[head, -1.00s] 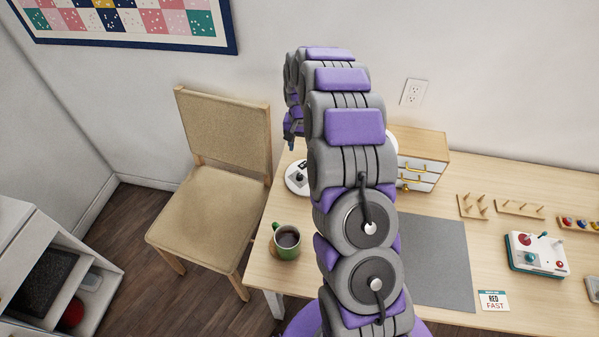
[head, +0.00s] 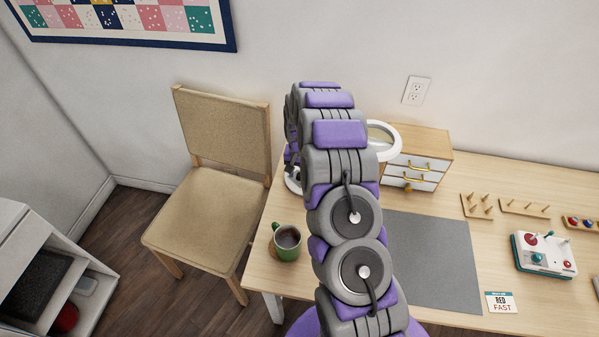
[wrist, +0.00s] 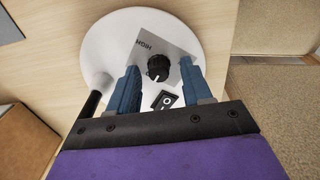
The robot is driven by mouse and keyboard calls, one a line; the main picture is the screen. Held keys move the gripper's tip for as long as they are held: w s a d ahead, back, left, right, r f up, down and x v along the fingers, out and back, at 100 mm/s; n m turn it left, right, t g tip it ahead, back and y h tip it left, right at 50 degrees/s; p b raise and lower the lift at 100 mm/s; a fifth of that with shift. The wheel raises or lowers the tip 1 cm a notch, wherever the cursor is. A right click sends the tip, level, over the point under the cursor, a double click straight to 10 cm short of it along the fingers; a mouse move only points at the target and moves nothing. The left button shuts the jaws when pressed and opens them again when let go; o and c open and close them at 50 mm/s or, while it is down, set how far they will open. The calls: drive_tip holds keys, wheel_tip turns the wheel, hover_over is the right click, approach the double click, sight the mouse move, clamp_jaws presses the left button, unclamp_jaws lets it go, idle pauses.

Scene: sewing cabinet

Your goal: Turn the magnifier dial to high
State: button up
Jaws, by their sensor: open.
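The magnifier's round white base (wrist: 112,45) fills the middle of the wrist view. Its grey panel (wrist: 176,35) carries the word HIGH, upside down in the picture. The black magnifier dial (wrist: 158,66) sits on that panel, its white mark at the lower side, away from HIGH. My gripper (wrist: 159,69) is open, a blue finger on each side of the dial; I cannot tell whether they touch it. In the head view the magnifier's white ring (head: 385,135) shows behind my arm, and part of the base (head: 292,181) shows left of it. The dial is hidden there.
A dark post (wrist: 90,108) stands left of the left finger. A small drawer cabinet (head: 422,160), a green mug (head: 286,243) and a chair (head: 210,205) are nearby.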

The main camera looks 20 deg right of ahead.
clamp_jaws()
idle(0.4)
